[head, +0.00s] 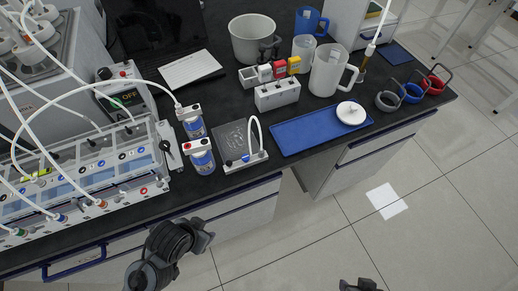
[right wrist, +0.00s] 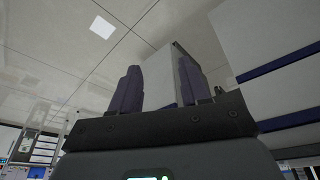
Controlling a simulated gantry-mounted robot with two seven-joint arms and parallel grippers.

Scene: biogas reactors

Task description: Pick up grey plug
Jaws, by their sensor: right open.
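A grey round piece with a dark loop handle (head: 387,102) stands at the right end of the dark bench, beside a blue one (head: 411,94) and a red one (head: 435,85). It looks like the grey plug, but I cannot tell for sure. My left gripper (head: 206,234) is in front of the bench edge, apart from everything; its jaws are too small to read. My right gripper (head: 361,285) shows only in part at the bottom edge of the head view. In the right wrist view its two fingers (right wrist: 157,88) are apart, with nothing between them.
A blue tray (head: 300,137) with a white disc (head: 351,112) lies near the front edge. A clear jug (head: 327,70) and a white rack (head: 277,94) stand behind it. Bottles (head: 199,157) and a tubed reactor rack (head: 85,170) fill the left. The floor in front is clear.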

